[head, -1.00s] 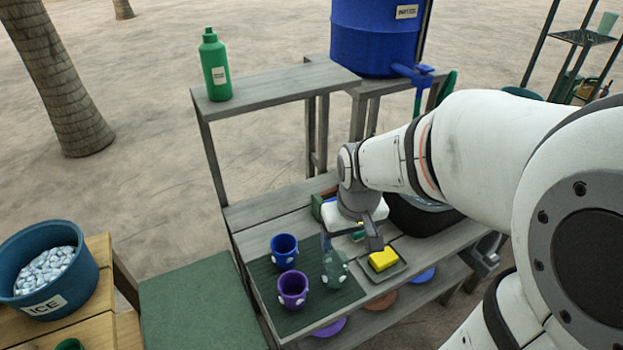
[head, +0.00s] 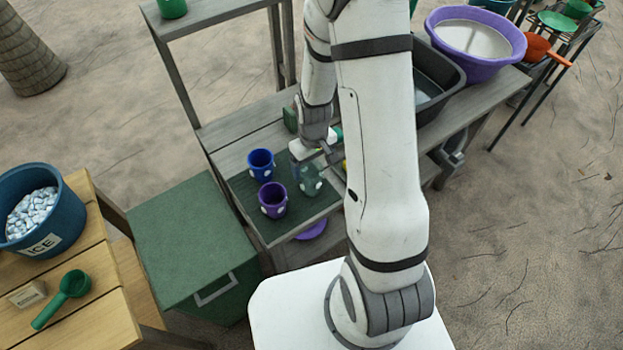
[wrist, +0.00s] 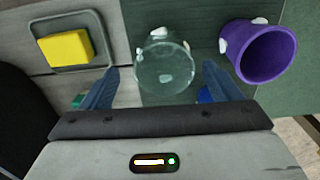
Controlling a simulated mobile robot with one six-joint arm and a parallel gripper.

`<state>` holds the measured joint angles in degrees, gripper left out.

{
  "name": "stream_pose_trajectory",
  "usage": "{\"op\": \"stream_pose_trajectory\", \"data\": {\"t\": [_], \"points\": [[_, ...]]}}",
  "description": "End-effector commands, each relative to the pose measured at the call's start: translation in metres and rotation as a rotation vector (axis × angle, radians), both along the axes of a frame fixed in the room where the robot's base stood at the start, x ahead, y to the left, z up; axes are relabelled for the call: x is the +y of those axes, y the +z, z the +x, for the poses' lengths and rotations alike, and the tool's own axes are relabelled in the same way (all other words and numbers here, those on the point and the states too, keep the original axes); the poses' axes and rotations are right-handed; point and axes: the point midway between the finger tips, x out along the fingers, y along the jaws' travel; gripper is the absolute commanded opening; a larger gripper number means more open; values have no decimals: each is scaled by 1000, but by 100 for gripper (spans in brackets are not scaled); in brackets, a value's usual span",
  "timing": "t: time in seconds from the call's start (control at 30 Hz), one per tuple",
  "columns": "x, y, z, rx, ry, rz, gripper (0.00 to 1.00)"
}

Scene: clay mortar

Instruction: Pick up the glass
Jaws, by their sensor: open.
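The clear greenish glass (head: 311,181) with white spots stands on the dark green mat (head: 239,197) on the grey wooden bench. In the wrist view the glass (wrist: 164,62) lies ahead of and between the two blue fingers. My gripper (head: 309,164) is open and empty, just behind the glass in the head view. It also shows open in the wrist view (wrist: 160,83). I cannot tell whether a finger touches the glass.
A purple cup (head: 273,199) and a blue cup (head: 261,164) stand left of the glass. A yellow sponge (wrist: 67,47) lies in a grey tray on the other side. A green box (head: 192,243) and an ice tub (head: 38,206) are further left. A purple basin (head: 476,42) stands at the back right.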

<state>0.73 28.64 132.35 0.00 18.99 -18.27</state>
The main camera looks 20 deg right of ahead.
Motion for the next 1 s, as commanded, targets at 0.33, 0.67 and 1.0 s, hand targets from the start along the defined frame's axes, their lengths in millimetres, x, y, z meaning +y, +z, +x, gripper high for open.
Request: {"op": "stream_pose_trajectory", "data": {"t": [0.33, 0.67, 1.0], "points": [[4, -39, 0, 3, -1, 0, 84], [4, -48, 0, 0, -2, 0, 84], [3, -48, 0, 0, -3, 0, 60]]}}
